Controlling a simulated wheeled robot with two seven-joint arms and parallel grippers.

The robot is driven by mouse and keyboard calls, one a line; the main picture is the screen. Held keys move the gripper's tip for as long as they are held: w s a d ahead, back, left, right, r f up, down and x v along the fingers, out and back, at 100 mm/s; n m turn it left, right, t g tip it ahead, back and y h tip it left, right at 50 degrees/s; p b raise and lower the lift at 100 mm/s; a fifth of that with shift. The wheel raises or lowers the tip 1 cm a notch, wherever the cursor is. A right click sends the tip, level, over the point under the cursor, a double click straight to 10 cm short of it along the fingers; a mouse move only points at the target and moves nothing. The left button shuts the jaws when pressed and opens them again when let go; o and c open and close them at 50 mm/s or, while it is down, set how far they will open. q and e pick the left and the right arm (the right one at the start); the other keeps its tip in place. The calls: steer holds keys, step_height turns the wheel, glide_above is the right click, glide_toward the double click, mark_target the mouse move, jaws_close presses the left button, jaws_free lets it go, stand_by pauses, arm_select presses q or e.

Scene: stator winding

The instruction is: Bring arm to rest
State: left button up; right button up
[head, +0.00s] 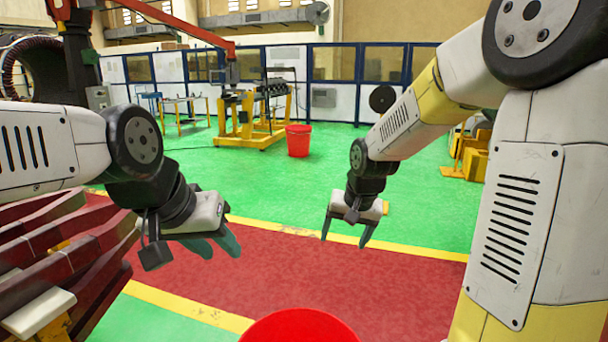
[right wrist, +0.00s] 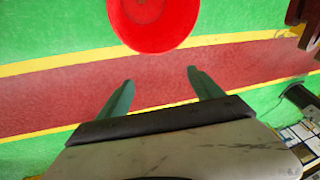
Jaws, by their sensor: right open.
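My right gripper (head: 346,240) hangs in the middle of the head view with its two fingers pointing down and apart. It is open and nothing is between its fingers. In the right wrist view its two green-grey fingers (right wrist: 155,88) are spread over the red floor strip. My left gripper (head: 222,246) is at the left of the head view, seen from the side. Its fingers partly overlap there, so how far they are apart is unclear. No object shows at its fingertips.
Another red bucket (head: 299,140) stands farther back near a yellow stand (head: 247,130). Dark red beams (head: 75,255) lie at left. The floor between is clear.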

steer(key=s+d+r, duration=0.1)
steer(key=s+r, duration=0.2)
steer(key=s, duration=0.3)
steer(key=s+d+r+n+t, duration=0.1)
steer(key=s+d+r, duration=0.1)
steer(key=s+r, duration=0.2)
steer(key=s+d+r+n+t, duration=0.1)
steer(key=s+r, duration=0.2)
steer(key=s, duration=0.7)
steer(key=shift+d+r+y, duration=0.2)
steer(key=shift+r+y, duration=0.1)
steer(key=shift+r, duration=0.1)
